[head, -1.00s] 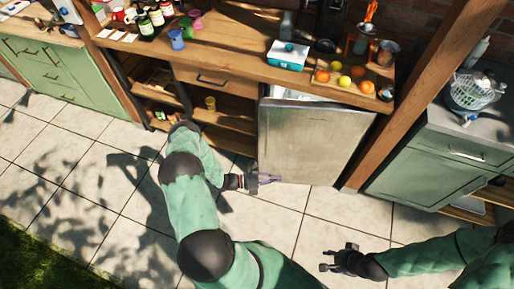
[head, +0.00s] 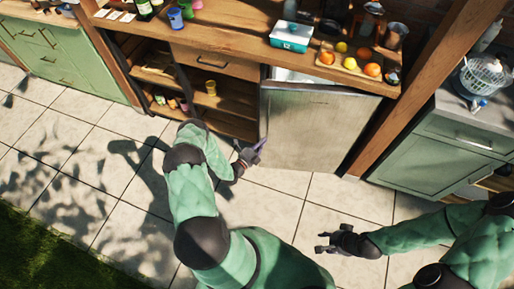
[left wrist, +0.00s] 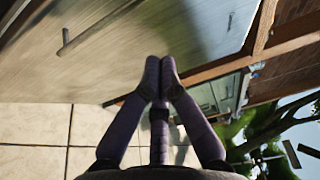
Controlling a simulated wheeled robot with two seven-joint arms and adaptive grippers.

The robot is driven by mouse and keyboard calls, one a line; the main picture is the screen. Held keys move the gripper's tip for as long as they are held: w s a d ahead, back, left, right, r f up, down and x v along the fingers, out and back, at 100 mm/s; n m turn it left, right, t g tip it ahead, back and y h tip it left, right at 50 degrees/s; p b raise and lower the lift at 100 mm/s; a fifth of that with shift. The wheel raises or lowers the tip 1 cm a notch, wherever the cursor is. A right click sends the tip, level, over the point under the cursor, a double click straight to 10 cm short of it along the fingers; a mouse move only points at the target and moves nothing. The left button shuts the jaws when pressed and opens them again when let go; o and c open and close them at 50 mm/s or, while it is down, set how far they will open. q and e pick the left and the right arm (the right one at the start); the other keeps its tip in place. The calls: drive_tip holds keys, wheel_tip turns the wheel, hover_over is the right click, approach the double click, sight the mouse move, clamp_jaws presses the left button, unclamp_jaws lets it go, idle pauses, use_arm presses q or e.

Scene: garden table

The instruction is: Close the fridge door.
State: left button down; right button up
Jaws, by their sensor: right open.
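The fridge door (head: 312,128) is a grey metal panel under the wooden counter, right of the open shelves. It stands ajar; a pale strip of the interior (head: 298,75) shows above its top edge. My left gripper (head: 258,148) is at the door's lower left edge; I cannot tell if it touches. In the left wrist view my left gripper (left wrist: 160,64) has its fingertips together with nothing visible between them. The door (left wrist: 110,65) fills the upper left there, with its bar handle (left wrist: 98,26). My right gripper (head: 325,242) is open and empty above the tiles, apart from the door.
The counter (head: 232,42) holds a teal box (head: 291,37), a board with fruit, and cups. A wooden post (head: 425,85) stands right of the fridge, then a green cabinet (head: 445,145). Open shelves (head: 225,105) are left of it. The tiled floor (head: 110,175) in front is clear.

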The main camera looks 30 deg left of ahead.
use_arm(q)
drive_tip(key=w+a+b, duration=0.1)
drive_tip(key=w+a, duration=0.1)
drive_tip(key=w, duration=0.5)
drive_tip(key=shift+b, duration=0.3)
use_arm(e)
drive_tip(key=shift+f, duration=0.9)
use_arm(q)
drive_tip(key=shift+a, duration=0.15)
use_arm(e)
drive_tip(key=shift+f, duration=0.1)
